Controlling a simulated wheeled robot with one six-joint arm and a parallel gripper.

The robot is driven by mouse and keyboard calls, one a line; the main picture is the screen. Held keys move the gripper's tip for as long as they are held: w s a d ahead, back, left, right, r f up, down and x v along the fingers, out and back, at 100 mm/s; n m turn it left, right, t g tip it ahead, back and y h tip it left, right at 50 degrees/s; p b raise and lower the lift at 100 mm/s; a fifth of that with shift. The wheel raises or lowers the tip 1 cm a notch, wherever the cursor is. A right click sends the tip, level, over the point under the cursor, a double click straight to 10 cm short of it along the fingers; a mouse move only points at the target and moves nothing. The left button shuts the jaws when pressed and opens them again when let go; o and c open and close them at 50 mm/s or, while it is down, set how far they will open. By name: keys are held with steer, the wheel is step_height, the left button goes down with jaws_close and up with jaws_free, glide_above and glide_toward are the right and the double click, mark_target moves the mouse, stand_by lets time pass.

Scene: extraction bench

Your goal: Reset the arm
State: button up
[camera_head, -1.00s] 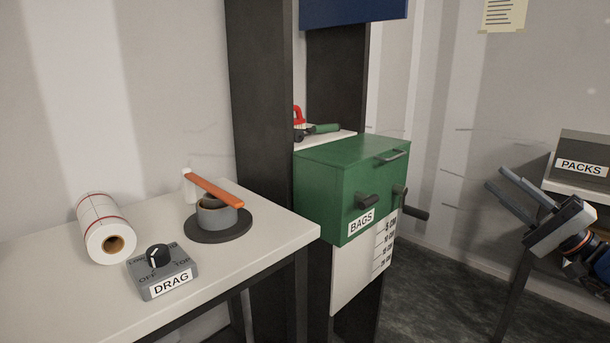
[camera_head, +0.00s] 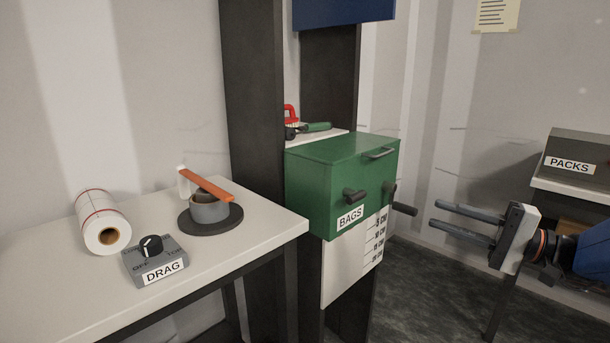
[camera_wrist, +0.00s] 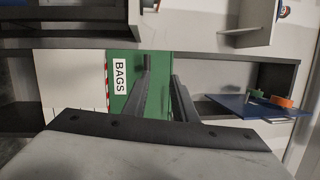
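My gripper (camera_head: 436,214) is at the right of the head view, pointing left toward the green BAGS box (camera_head: 335,180). Its two long grey fingers are apart with nothing between them. It stands clear of the box, with a gap between the fingertips and the box's dark handles. In the wrist view my gripper (camera_wrist: 161,68) shows both fingers spread and empty, with the BAGS label (camera_wrist: 120,77) beyond them.
A white bench (camera_head: 75,290) at left holds a paper roll (camera_head: 103,222), a DRAG knob box (camera_head: 155,261) and a grey cup (camera_head: 209,208) with an orange strip on it. A grey PACKS box (camera_head: 580,158) stands on a shelf at right.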

steer(key=s+a+f+n+g+h, duration=0.3)
steer(key=s+a+f+g+h, duration=0.35)
steer(key=s+a+f, duration=0.55)
steer(key=s+d+f+n+g+h, duration=0.2)
steer(key=s+d+f+h, duration=0.2)
steer(key=f, duration=0.2)
steer(key=d+n+t+h, duration=0.2)
steer(key=d+t+h, duration=0.1)
steer(key=d+h, duration=0.3)
steer(key=shift+s+d+f, duration=0.2)
steer(key=shift+s+d, duration=0.2)
steer(key=shift+d, duration=0.5)
